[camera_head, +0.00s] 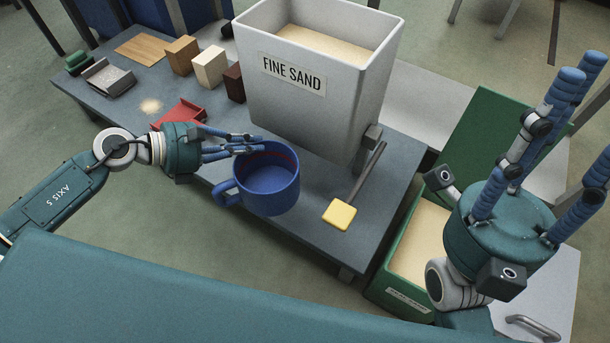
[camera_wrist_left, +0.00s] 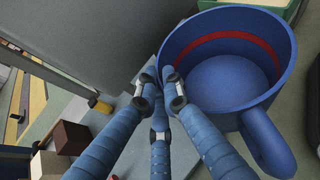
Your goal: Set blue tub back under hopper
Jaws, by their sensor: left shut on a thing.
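The blue tub (camera_head: 268,192) is upright near the table's front edge, in front of and below the grey-white hopper (camera_head: 345,120) marked FINE SAND. Its handle points left. The left wrist view shows the tub (camera_wrist_left: 228,95) with a red band inside and no sand on its floor. My left gripper (camera_head: 258,144) is shut on the tub's rim, on the side towards the hopper. I cannot tell whether the tub rests on the table or hangs just above it. My right gripper (camera_head: 570,125) is open and empty, fingers pointing up, at the right.
A lever with a yellow pad (camera_head: 340,215) reaches from the hopper, right of the tub. A red scoop-like tray (camera_head: 178,114) and several blocks (camera_head: 210,67) stand on the grey table (camera_head: 310,225) at left. A green crate of sand (camera_head: 392,268) stands at right.

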